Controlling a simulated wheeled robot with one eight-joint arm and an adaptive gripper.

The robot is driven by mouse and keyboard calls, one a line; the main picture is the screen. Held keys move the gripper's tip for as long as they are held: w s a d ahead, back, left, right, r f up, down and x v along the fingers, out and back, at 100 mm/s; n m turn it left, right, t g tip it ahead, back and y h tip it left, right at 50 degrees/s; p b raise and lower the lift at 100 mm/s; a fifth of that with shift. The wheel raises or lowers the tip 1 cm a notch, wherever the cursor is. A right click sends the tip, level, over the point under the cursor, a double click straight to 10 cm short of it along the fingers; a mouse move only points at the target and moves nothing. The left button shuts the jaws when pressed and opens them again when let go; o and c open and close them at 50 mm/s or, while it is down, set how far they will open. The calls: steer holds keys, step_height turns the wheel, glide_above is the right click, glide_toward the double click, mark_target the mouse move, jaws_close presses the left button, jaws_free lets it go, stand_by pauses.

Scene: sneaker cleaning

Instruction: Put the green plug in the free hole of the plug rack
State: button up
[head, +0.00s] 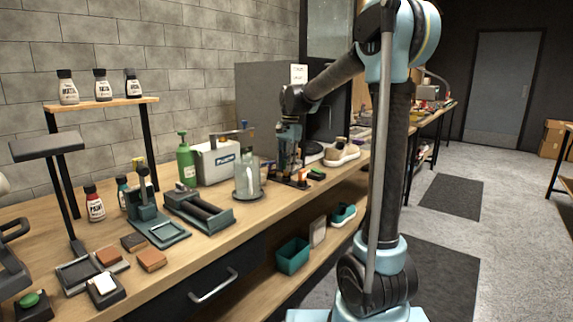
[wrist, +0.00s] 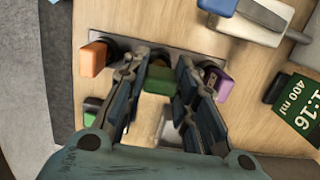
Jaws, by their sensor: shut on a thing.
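In the wrist view, the green plug (wrist: 158,80) is between the two fingers of my gripper (wrist: 158,84), which is shut on it. The plug is over the grey plate of the plug rack (wrist: 140,44), near the middle of the row. An orange plug (wrist: 93,58) stands to its left and a purple plug (wrist: 222,84) to its right. The fingers hide the hole below, so I cannot tell whether the green plug is seated or above it. In the head view, my gripper (head: 287,168) points down at the rack, near the bench's front edge.
A green-topped piece (wrist: 90,112) lies near the rack's left end in the wrist view. A blue-ended object (wrist: 218,6) and a green 400 ml label (wrist: 297,106) are to the right. In the head view, a glass jar (head: 247,180) and a sneaker (head: 342,153) flank my gripper.

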steer(key=shift+f, duration=1)
steer(key=o, duration=1.1)
steer(key=r, duration=0.8)
steer(key=w+d+r, duration=0.1)
steer(key=r, duration=0.2)
steer(key=shift+w+r, duration=0.1)
steer(key=shift+r, duration=0.3)
steer(key=s+d+f+n, duration=0.2)
steer(key=s+d+f, duration=0.1)
steer(key=s+d, duration=0.55)
steer(key=s+d+f+n+t, duration=0.1)
steer(key=s+d+f+n, duration=0.1)
steer(key=s+f, duration=0.5)
steer(key=s+d+f+n+t, duration=0.1)
steer(key=s+d+f+n, duration=0.1)
steer(key=s+d+f, duration=0.3)
steer(key=s+d+f+n+t+h, duration=0.1)
steer(key=s+d+f, duration=0.3)
steer(key=s+f, duration=0.6)
steer(key=shift+s+f+n, duration=0.15)
steer(key=shift+s+n, duration=0.05)
steer(key=shift+s, duration=0.4)
steer(key=shift+s+f+n, duration=0.15)
steer(key=shift+s+n, duration=0.05)
steer(key=shift+s, duration=0.35)
